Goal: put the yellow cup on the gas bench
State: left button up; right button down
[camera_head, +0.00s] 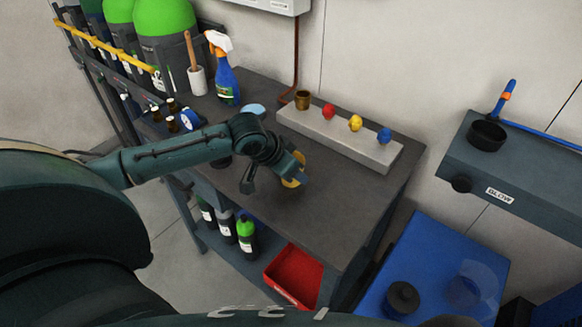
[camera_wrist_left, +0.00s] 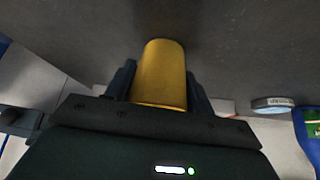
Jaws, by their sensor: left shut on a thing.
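The yellow cup (camera_head: 293,170) is partly hidden by my left gripper (camera_head: 275,180) in the head view. The gripper is shut on the cup, over the near part of the dark grey bench top (camera_head: 340,220). In the left wrist view the cup (camera_wrist_left: 160,72) sits between the two fingers of the gripper (camera_wrist_left: 160,88), with the dark bench surface (camera_wrist_left: 235,45) close beyond it. I cannot tell whether the cup touches the bench. My right gripper is not in view.
A spray bottle (camera_head: 224,80), a blue-topped disc (camera_head: 253,109) and small bottles stand left. Bare bench lies right of the gripper.

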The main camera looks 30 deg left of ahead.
pick_arm(q)
jog(key=o, duration=1.1)
jog(key=v, duration=1.2)
jog(key=shift+d+r, duration=0.1)
